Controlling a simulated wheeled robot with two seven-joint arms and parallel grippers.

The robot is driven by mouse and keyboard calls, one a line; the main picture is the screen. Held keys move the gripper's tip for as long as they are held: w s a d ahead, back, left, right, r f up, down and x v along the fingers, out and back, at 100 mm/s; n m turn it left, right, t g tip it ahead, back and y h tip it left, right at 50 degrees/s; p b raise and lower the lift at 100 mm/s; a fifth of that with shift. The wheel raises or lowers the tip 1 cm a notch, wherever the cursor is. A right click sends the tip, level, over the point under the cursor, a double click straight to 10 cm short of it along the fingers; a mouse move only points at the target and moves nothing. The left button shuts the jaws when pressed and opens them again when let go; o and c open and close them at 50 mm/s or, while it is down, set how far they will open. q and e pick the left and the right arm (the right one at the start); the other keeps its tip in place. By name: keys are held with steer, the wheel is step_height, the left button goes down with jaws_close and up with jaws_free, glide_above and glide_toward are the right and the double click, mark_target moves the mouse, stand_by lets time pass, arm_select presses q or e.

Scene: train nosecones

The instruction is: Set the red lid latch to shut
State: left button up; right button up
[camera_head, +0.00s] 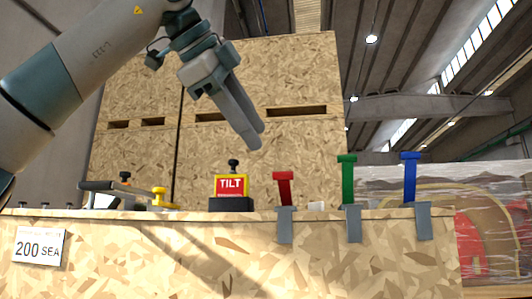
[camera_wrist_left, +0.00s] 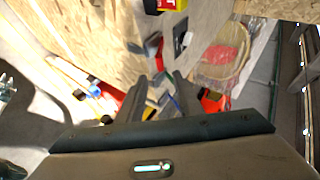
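The red lid latch (camera_head: 284,187) is a red T-shaped handle. It stands upright in a grey bracket (camera_head: 285,224) on the front edge of the chipboard crate (camera_head: 330,262). My left gripper (camera_head: 257,140) hangs above and slightly left of the red latch in the head view, fingers pointing down to the right. It is apart from the latch and empty. The wrist view shows a gap between its two fingers (camera_wrist_left: 160,82). My right gripper is not in view.
Green (camera_head: 347,178) and blue (camera_head: 409,176) T-handles stand to the right in similar brackets. A TILT indicator (camera_head: 231,186) stands left of the red latch. A yellow-knobbed piece (camera_head: 160,197) lies farther left. Tall chipboard crates (camera_head: 285,75) rise behind.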

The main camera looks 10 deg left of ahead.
arm_select(q)
steer(key=v, duration=0.4)
steer(key=shift+s+a+r, duration=0.15)
steer(key=shift+s+r, duration=0.1)
steer(key=shift+s, duration=0.05)
